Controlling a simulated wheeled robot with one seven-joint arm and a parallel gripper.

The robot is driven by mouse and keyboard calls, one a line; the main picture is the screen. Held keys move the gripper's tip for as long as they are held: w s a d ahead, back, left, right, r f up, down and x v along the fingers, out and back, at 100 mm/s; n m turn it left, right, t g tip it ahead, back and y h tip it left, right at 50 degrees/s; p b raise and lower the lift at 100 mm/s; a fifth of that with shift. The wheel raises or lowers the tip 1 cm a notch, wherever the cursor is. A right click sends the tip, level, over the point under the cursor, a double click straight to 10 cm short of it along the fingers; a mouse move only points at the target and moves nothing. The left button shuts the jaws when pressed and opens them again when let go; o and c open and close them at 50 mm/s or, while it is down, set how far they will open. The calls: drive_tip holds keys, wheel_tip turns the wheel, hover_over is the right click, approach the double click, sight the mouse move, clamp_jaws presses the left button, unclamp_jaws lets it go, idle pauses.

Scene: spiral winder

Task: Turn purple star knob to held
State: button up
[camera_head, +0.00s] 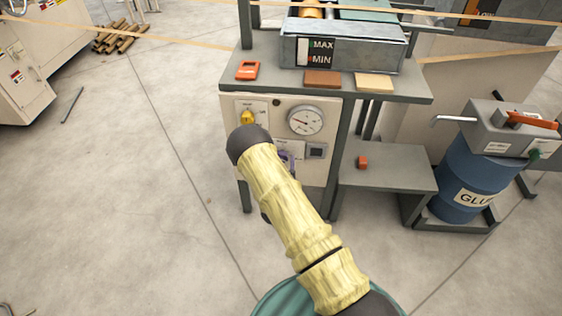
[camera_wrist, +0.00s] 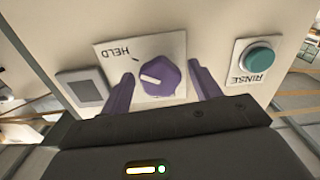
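The purple star knob (camera_wrist: 163,76) sits on a white plate (camera_wrist: 112,50) in the wrist view. Its white pointer mark faces the lower left. The word HELD appears upside down at the plate's upper left with a short tick beside it; the pointer is not lined up with that tick. My gripper (camera_wrist: 161,72) is open, with one purple finger on each side of the knob. Gaps show between the fingers and the knob. In the head view my arm covers most of this area, and only a little purple shows beside it.
A green RINSE button (camera_wrist: 262,57) is right of the knob, and a small grey display (camera_wrist: 85,88) is left. In the head view, a yellow knob (camera_head: 247,118) and a round gauge (camera_head: 305,121) share the panel. A blue glue drum (camera_head: 466,180) stands at right.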

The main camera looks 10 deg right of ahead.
drive_tip(key=p+v, duration=0.3)
drive_tip(key=v, duration=1.4)
drive_tip(key=shift+s, duration=0.2)
drive_tip(key=shift+r, duration=0.1)
drive_tip(key=w+r+m+g+y, duration=0.2)
drive_tip(key=w+r+g+y, duration=0.25)
drive_tip(key=r+g, duration=0.55)
drive_tip(key=s+d+r+n+g+y, duration=0.1)
drive_tip(key=s+d+r+n+g, duration=0.15)
drive_tip(key=s+r, duration=0.55)
drive_tip(key=s+d+r+n+g, duration=0.2)
drive_tip(key=s+d+r, duration=0.1)
drive_tip(key=s+r, duration=0.5)
drive_tip(key=w+p+v, duration=0.3)
drive_tip(key=p+v, duration=1.2)
drive_tip(key=p, duration=0.1)
drive_tip(key=w+r+p+v, duration=0.1)
drive_tip(key=w+p+v, duration=0.1)
drive_tip(key=p+v, duration=1.3)
drive_tip(key=shift+w+d+p, duration=0.15)
drive_tip(key=shift+w+p, duration=0.25)
drive_tip(key=shift+w, duration=0.05)
